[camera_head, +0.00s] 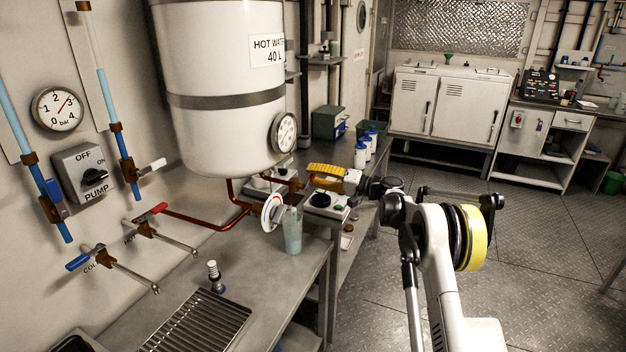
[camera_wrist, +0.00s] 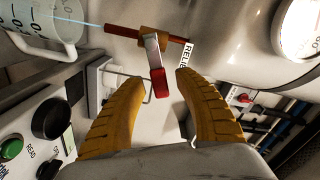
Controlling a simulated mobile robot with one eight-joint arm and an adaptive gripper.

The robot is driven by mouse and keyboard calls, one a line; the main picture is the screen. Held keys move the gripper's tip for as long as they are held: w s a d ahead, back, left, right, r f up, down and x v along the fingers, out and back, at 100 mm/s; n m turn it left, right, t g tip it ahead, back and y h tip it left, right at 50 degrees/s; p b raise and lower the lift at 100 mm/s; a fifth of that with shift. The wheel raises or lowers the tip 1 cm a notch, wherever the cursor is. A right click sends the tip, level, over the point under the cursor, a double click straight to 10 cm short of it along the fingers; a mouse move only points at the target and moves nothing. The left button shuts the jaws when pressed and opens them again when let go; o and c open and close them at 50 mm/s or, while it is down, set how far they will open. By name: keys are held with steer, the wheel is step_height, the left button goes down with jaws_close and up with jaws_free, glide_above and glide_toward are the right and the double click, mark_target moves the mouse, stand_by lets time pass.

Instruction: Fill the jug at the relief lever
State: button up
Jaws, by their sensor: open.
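The clear jug (camera_head: 292,232) stands upright on the bench under the tank, with pale bluish contents. In the wrist view the jug (camera_wrist: 55,35) shows at the upper left, with scale marks. A thin pale blue stream runs from the end of a red-brown pipe (camera_wrist: 122,31) to the jug. The relief lever (camera_wrist: 153,55) has a metal arm and a red tip, beside a partly hidden "RELIE..." label (camera_wrist: 184,54). My gripper (camera_wrist: 163,80) is open, its yellow fingers either side of the red tip and apart from it. My gripper (camera_head: 327,171) is right of the jug in the head view.
The white hot water tank (camera_head: 222,90) hangs above the bench. A round white dial (camera_head: 272,212) is beside the jug. Instrument boxes with knobs (camera_wrist: 52,118) lie close below my gripper. Blue-capped bottles (camera_head: 365,145) stand behind. The floor (camera_head: 540,240) at right is mostly clear.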

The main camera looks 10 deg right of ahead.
steer(key=shift+w+a, duration=0.2)
jaws_close()
steer(key=m, duration=0.1)
steer(key=f+m, duration=0.1)
steer(key=m, duration=0.1)
steer(key=shift+w+d+f, duration=0.1)
steer(key=shift+d+f, duration=0.05)
steer(key=shift+f, duration=0.1)
steer(key=shift+f+m, duration=0.25)
steer(key=shift+m, duration=0.45)
steer(key=shift+f+m, duration=0.25)
steer(key=shift+m, duration=0.45)
jaws_free()
steer(key=shift+f, duration=0.15)
